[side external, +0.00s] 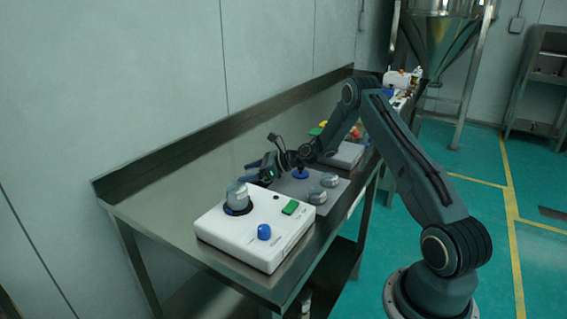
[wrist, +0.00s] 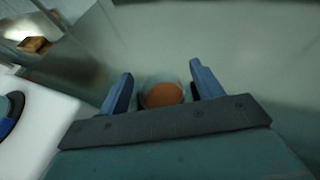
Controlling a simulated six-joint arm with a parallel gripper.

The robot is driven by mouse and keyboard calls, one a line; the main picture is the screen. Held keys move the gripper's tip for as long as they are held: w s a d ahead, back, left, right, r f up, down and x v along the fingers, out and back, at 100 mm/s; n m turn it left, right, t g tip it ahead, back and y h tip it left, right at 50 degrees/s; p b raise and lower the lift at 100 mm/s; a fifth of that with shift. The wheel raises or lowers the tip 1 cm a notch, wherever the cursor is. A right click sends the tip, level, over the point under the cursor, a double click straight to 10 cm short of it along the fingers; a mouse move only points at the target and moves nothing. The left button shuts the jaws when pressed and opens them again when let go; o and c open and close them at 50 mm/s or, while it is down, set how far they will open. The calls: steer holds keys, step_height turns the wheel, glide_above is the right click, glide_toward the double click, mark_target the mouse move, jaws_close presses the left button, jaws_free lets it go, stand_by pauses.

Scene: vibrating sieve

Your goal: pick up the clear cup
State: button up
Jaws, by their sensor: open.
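A clear cup (wrist: 163,96) with reddish-brown contents stands on the metal table in the wrist view. My gripper (wrist: 161,72) is open, with one blue finger on each side of the cup. Gaps show between the fingers and the cup, and the dark gripper body hides its near edge. In the side view my gripper (side external: 258,168) is low over the table, just behind the white machine. The cup between the fingers cannot be made out there.
A white machine (side external: 250,245) with a blue knob (side external: 264,232), a green button and a grey-white cylinder (side external: 238,197) stands in front of my gripper. A grey base (side external: 298,188) with grey round pieces is to the right. The table's back left is clear, up to a raised edge.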

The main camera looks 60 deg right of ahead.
steer(key=shift+c, duration=0.3)
steer(key=c, duration=1)
steer(key=shift+r, duration=0.2)
step_height(320, 180, up, 20)
steer(key=shift+f, duration=0.15)
stand_by(0.4)
steer(key=s+a+f, duration=0.1)
steer(key=s+a, duration=0.3)
steer(key=a, duration=0.4)
steer(key=s+a+f, duration=0.1)
steer(key=s+a, duration=0.4)
steer(key=a, duration=0.3)
steer(key=shift+s, duration=0.15)
